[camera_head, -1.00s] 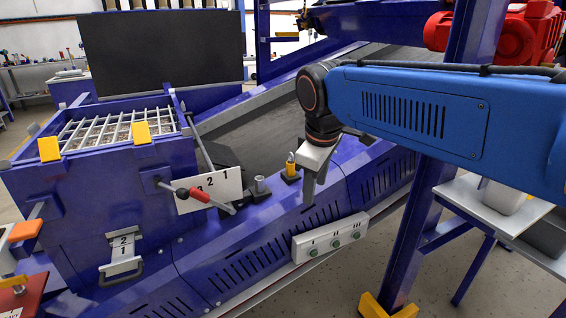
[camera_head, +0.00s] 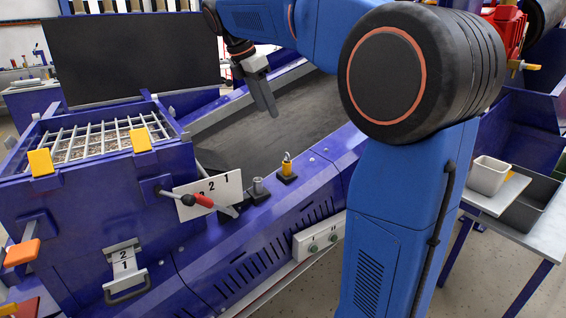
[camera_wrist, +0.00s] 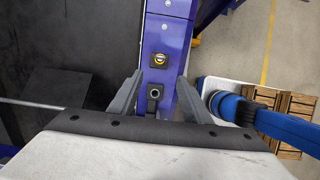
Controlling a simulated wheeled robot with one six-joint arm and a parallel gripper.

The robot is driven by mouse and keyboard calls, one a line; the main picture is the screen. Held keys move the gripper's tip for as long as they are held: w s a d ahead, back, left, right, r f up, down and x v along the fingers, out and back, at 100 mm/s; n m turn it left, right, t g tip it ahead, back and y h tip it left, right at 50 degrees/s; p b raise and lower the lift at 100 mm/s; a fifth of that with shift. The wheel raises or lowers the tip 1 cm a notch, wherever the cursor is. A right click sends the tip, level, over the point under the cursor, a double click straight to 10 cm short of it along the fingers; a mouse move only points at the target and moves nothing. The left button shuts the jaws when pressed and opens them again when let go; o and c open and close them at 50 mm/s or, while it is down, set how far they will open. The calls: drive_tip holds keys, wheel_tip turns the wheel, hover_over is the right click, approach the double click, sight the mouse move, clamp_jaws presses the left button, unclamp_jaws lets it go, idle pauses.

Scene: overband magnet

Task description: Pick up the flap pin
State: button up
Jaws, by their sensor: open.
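A yellow pin with a wire loop on top (camera_head: 287,166), which I take for the flap pin, stands upright in a black block on the blue conveyor frame. It shows from above in the wrist view (camera_wrist: 158,59). A grey hollow socket (camera_head: 258,186) stands beside it, also seen in the wrist view (camera_wrist: 154,93). My gripper (camera_head: 265,98) hangs above the belt, higher than the pin and apart from it. In the wrist view my gripper (camera_wrist: 160,77) is open and empty, its fingers either side of the frame strip.
A red-handled lever (camera_head: 195,198) and a number plate (camera_head: 214,186) sit left of the socket. A blue hopper with a grate (camera_head: 100,138) stands at left. The dark belt (camera_head: 300,112) runs behind the pin. A grey bin (camera_head: 489,175) stands on a right-hand table.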

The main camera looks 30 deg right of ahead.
sight(286, 153)
drive_tip(key=x, duration=1.7)
drive_tip(key=shift+s+f, duration=0.1)
drive_tip(key=shift+f, duration=0.05)
clamp_jaws()
